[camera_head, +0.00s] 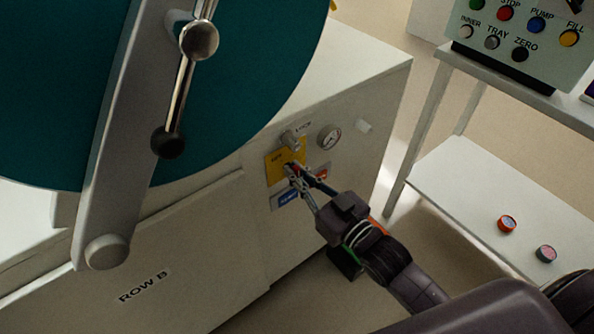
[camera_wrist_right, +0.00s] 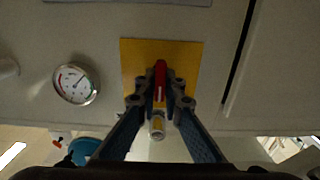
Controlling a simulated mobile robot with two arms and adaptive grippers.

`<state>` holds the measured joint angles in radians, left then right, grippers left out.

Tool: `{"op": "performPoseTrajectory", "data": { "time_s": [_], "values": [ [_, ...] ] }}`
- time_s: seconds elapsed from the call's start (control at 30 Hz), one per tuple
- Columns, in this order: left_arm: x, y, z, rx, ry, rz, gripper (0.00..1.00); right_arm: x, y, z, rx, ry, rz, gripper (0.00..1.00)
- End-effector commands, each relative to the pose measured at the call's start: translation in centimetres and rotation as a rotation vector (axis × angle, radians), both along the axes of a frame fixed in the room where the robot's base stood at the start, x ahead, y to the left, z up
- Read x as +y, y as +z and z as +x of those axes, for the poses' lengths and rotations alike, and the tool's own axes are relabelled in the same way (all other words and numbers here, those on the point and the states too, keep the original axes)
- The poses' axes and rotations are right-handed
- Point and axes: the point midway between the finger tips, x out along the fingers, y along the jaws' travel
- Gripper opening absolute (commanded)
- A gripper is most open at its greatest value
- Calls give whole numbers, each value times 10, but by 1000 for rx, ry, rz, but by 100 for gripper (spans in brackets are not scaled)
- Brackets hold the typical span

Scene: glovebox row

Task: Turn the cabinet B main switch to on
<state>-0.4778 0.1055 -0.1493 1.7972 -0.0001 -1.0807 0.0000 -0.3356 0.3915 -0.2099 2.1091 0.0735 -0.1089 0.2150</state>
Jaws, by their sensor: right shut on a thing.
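The main switch is a yellow plate (camera_head: 274,170) on the cabinet's end face, with a red handle at its middle. In the right wrist view the plate (camera_wrist_right: 132,62) is seen square on, and the red handle (camera_wrist_right: 160,78) with its white line runs up and down the picture. My right gripper (camera_head: 296,171) is at the plate, its fingertips closed on both sides of the red handle; it also shows in the wrist view (camera_wrist_right: 160,98). The fingers hide part of the handle and the plate's markings are too small to read. My left gripper is not in view.
The cabinet (camera_head: 180,285) is marked ROW B. A gauge (camera_head: 330,137) and a metal knob (camera_head: 292,139) sit close to the plate, with a blue label (camera_head: 287,200) below. A large teal door (camera_head: 240,75) is at left. A button panel (camera_head: 520,35) and white shelf (camera_head: 480,190) stand right.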

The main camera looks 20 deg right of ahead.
Motion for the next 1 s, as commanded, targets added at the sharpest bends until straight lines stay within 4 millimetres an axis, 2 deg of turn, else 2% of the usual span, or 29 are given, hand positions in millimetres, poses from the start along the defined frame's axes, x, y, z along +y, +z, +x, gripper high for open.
{"op": "performPoseTrajectory", "data": {
  "time_s": [0.3, 0.33, 0.5, 0.83, 1.0],
  "values": [
    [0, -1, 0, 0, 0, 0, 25, 0, -1, 0, 2, 0, 0, 0],
    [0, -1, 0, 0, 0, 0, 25, 0, -1, 0, 2, 0, 0, 9],
    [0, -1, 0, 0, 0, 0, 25, 0, -1, 0, 2, 0, 0, 26],
    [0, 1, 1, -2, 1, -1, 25, -1, -1, -2, 1, 0, 0, 26],
    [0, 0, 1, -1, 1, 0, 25, -7, -2, -18, 4, 0, -1, 26]
  ]
}}
